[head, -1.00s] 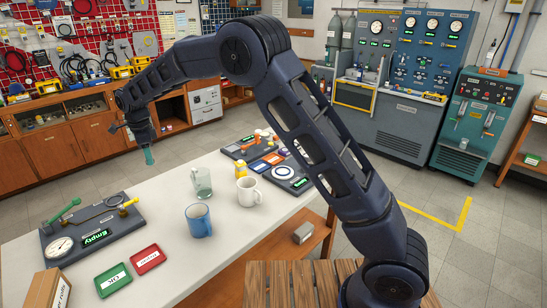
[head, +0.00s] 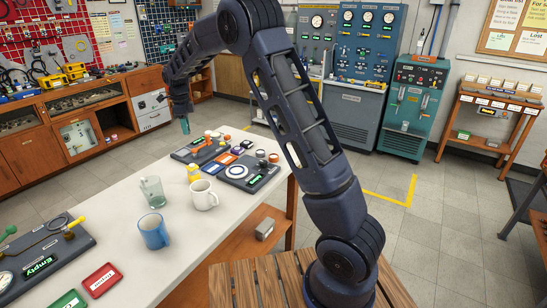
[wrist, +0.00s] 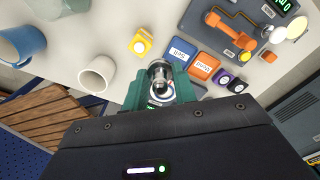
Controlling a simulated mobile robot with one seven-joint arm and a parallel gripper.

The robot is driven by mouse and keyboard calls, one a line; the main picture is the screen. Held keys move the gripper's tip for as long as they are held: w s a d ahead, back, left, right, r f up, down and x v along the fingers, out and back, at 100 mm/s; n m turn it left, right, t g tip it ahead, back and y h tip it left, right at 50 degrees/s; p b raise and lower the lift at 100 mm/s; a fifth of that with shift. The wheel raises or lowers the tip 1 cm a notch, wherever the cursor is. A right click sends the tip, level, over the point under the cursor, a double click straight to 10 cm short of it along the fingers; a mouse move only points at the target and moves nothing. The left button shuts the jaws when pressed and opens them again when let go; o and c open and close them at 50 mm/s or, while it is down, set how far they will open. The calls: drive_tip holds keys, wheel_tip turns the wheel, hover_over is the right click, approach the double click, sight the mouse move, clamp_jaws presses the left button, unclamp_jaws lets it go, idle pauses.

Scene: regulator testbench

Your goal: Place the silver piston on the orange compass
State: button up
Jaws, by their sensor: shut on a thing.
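My gripper (wrist: 160,92) has teal fingers and is shut on the silver piston (wrist: 159,72), a short shiny metal cylinder between the tips in the wrist view. In the head view my gripper (head: 185,126) hangs in the air near the table's far end; the piston cannot be made out there. I cannot pick out a compass for certain. An orange square tile (wrist: 203,66) with a pale label lies beside a blue labelled tile (wrist: 180,52), just right of the piston in the wrist view. The piston is apart from both tiles in that picture.
A yellow block (wrist: 142,42), a white mug (head: 203,195), a glass mug (head: 152,192) and a blue mug (head: 154,232) stand on the white table. Dark panels with an orange valve (wrist: 232,34) and knobs occupy the far end. Red (head: 101,280) and green trays lie near.

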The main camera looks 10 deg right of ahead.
drive_tip(key=w+d+m, duration=0.2)
drive_tip(key=w+d, duration=0.1)
drive_tip(key=d, duration=0.6)
drive_tip(key=w+d+m, duration=0.2)
drive_tip(key=d, duration=0.8)
drive_tip(key=m, duration=0.4)
hover_over(274, 155)
wheel_tip(274, 155, down, 19)
drive_tip(key=shift+s+a+r, duration=0.15)
drive_tip(key=o, duration=1)
